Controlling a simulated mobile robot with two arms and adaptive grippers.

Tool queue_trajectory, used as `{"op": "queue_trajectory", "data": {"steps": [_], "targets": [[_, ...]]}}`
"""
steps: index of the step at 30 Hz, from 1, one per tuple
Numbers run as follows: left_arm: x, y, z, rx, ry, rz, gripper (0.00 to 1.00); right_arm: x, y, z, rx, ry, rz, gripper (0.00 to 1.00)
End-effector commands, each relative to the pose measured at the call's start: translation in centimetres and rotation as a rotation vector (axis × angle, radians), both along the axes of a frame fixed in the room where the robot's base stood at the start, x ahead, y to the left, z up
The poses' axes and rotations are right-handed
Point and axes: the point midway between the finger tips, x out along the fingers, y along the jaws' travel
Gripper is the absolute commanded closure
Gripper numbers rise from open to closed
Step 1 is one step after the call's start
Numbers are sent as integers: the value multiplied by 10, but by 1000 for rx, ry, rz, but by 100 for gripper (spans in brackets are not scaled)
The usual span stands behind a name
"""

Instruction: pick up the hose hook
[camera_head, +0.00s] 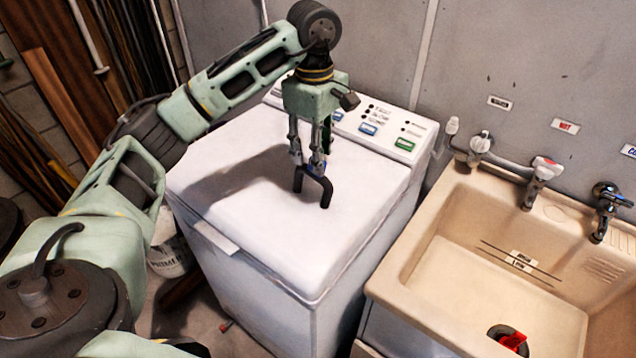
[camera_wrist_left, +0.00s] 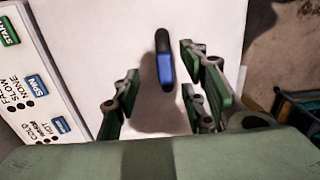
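The hose hook (camera_head: 327,192) is a dark, bent hook with a blue part, on the white washer lid (camera_head: 250,215). In the left wrist view the hose hook (camera_wrist_left: 164,62) shows as a narrow black and blue piece over the lid, with a soft shadow beside it. My left gripper (camera_head: 310,158) points down right at the hook's top. In the left wrist view my left gripper (camera_wrist_left: 160,82) has its fingers apart, with the hook showing in the gap between them. I cannot tell whether a finger touches it. My right gripper is not in view.
The washer's control panel (camera_head: 385,128) rises behind the lid. A beige sink (camera_head: 450,255) with several taps along the wall stands to the right, with a red object (camera_head: 513,340) at its drain. A white bucket (camera_head: 168,258) stands left of the washer. The lid around the hook is clear.

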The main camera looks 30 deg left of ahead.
Motion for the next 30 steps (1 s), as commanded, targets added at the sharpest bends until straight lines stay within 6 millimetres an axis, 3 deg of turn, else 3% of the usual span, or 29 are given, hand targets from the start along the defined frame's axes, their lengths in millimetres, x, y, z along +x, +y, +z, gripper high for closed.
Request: {"op": "queue_trajectory", "data": {"steps": [3,13,21,30], "targets": [[-2,8,-3,25,8,7,61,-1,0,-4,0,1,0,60],[-4,9,-35,25,12,7,61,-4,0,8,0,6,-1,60],[-6,7,-71,24,11,6,61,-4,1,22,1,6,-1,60],[-5,7,-78,23,7,6,61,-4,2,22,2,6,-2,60]]}}
